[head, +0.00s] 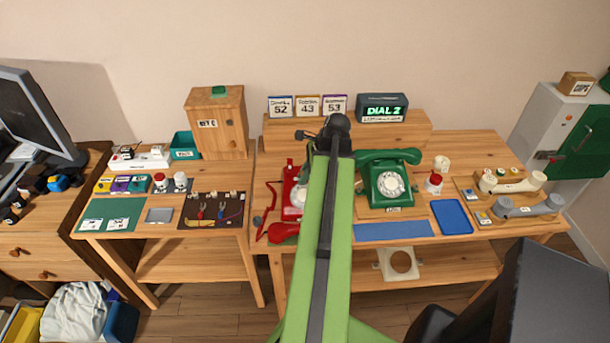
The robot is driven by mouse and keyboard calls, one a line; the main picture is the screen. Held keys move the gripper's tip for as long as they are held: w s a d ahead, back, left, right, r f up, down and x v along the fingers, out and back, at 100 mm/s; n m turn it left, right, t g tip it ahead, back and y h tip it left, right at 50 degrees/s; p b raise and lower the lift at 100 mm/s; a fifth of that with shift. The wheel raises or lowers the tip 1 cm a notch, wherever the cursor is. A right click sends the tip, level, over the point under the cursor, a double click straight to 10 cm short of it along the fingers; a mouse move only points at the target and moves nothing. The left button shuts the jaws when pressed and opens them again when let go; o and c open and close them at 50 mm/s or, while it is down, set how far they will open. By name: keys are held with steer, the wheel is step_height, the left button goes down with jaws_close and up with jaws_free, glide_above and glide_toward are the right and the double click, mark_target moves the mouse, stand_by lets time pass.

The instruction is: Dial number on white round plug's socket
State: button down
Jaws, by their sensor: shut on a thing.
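My green arm reaches up the middle of the head view, and my gripper (314,138) is at its far end, small and dark. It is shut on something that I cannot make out. The red dial phone (292,188) is largely hidden behind the arm, with its red handset (284,232) lying off it at the table's front edge. The green dial phone (388,182) stands to the right with its handset on top. A dark display (382,108) reads "DIAL 2". A white power strip (142,159) is on the left table; I cannot pick out a white round plug.
Cards numbered 52 (281,107), 43 (308,105) and 53 (334,105) stand on the rear shelf. A wooden cabinet (216,124) stands at left. A beige handset (512,182) and a grey handset (528,206) lie at right. A blue tray (451,217) is near the front edge.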

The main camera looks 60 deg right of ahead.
steer(key=shift+w+d+f+b, duration=0.1)
steer(key=shift+d+f+b, duration=0.1)
steer(key=shift+f+b, duration=0.25)
stand_by(0.6)
stand_by(0.4)
steer(key=shift+s+d, duration=0.25)
steer(key=shift+s, duration=0.3)
steer(key=shift+s+f, duration=0.1)
steer(key=shift+s+f, duration=0.1)
steer(key=shift+s, duration=0.4)
